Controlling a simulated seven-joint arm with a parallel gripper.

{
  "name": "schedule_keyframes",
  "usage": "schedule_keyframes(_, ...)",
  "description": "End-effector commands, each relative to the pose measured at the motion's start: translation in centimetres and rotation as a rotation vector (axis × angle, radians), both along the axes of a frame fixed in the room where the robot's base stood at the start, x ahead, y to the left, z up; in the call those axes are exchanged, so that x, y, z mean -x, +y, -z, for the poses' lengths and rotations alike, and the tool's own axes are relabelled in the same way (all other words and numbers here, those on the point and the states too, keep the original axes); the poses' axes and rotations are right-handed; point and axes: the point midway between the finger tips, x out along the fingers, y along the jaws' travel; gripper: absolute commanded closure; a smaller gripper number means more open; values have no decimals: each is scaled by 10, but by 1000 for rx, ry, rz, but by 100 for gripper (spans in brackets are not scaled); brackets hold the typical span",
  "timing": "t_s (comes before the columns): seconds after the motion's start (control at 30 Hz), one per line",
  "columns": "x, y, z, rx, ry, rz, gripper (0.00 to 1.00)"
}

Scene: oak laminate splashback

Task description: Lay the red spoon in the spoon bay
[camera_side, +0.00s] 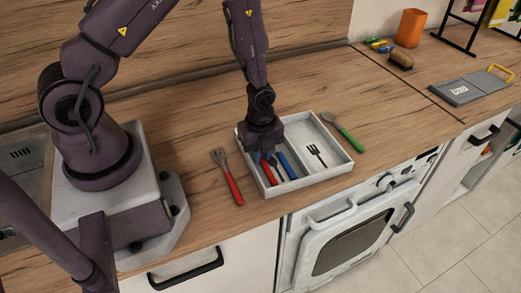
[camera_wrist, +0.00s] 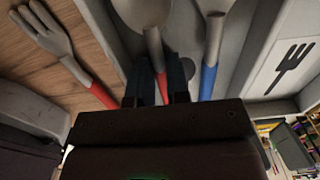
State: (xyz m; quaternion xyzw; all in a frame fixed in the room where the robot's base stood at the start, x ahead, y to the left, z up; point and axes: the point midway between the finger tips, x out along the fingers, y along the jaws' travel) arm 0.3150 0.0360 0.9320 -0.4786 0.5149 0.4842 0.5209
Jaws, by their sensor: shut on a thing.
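The red spoon (camera_side: 269,174) is in the left bay of the white cutlery tray (camera_side: 340,170); its grey bowl (camera_wrist: 142,10) shows at the top of the wrist view. My gripper (camera_wrist: 161,82) is shut on its red handle. A blue spoon (camera_wrist: 210,60) lies beside it on the right, also seen in the side view (camera_side: 287,164). A grey printed shape (camera_wrist: 184,68) on the bay floor is partly covered. Whether the red spoon touches the floor I cannot tell. The right bay carries a black fork picture (camera_wrist: 290,65).
A red-handled fork (camera_side: 228,178) lies on the counter left of the tray. A green-handled spoon (camera_side: 345,133) lies to its right. An orange cup (camera_side: 411,28), a brush (camera_side: 401,60) and a grey board (camera_side: 470,88) stand farther right. The tray walls are close around my gripper.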

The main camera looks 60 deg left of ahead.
Motion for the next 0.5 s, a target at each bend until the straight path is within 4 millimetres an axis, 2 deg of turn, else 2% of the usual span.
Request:
schedule_keyframes(0.03, 0, 0, 0, 0, 0, 0, 79)
schedule_keyframes(0.13, 0, 0, 0, 0, 0, 0, 56)
schedule_keyframes(0.17, 0, 0, 0, 0, 0, 0, 54)
schedule_keyframes(0.5, 0, 0, -4, 0, -1, -1, 54)
